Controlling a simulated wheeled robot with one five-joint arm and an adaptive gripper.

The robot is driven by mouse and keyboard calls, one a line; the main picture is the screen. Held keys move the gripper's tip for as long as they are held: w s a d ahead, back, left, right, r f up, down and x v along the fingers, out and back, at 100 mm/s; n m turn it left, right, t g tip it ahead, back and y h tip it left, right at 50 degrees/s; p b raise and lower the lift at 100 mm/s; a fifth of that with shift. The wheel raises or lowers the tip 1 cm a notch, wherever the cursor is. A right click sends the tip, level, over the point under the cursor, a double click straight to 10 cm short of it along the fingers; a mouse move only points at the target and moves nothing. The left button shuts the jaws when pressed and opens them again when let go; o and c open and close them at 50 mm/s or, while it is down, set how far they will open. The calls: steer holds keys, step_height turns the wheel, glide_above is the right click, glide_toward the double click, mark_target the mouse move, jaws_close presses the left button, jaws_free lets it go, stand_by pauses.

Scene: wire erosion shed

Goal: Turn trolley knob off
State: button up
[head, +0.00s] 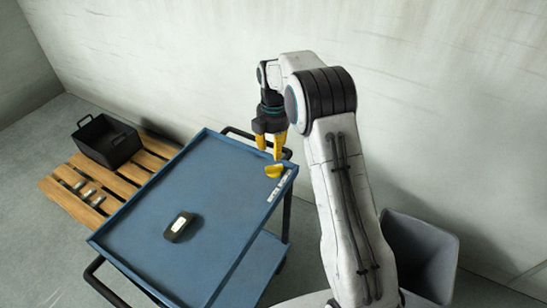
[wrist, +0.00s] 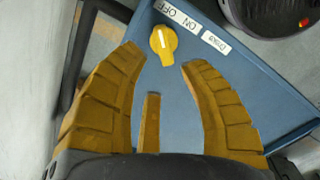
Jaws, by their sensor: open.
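The yellow trolley knob (head: 274,171) sits on the top of the blue trolley (head: 190,180), near its far right corner. I cannot tell which word the pointer marks. My gripper (head: 270,152) hangs over the knob, pointing down. In the wrist view its yellow fingers (wrist: 163,58) are spread on either side of the knob, apart from it, with nothing between them.
A second white label (wrist: 216,42) lies beside the knob. A dark device (head: 180,226) rests on the trolley top. A wooden pallet (head: 58,196) with a black crate (head: 106,142) stands at left. A grey chair (head: 420,255) is at right. The wall is behind.

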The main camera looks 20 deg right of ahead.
steer(key=shift+r, duration=2.1)
steer(key=m, duration=0.3)
steer(key=f+m, duration=0.1)
steer(key=m, duration=0.2)
steer(key=f+m, duration=0.1)
steer(key=m, duration=0.2)
steer(key=shift+s+f, duration=0.2)
steer(key=shift+s, duration=0.05)
steer(key=s+f+m, duration=0.2)
steer(key=s, duration=0.1)
steer(key=s+f+m+g, duration=0.1)
steer(key=s+m, duration=0.1)
steer(key=shift+f, duration=0.3)
steer(key=s+r+m+p, duration=0.2)
steer(key=s+r, duration=0.3)
steer(key=s, duration=0.4)
steer(key=s+r+m+t+p, duration=0.1)
steer(key=s+r+p, duration=0.1)
steer(key=s+r, duration=0.45)
steer(key=s+r+m+p, duration=0.2)
steer(key=s+r, duration=0.2)
steer(key=s, duration=0.7)
step_height(320, 180, up, 10)
steer(key=t+p, duration=0.3)
steer(key=p, duration=0.1)
steer(key=shift+s+a+f, duration=0.15)
steer(key=shift+s+f, duration=0.05)
steer(key=shift+s, duration=0.25)
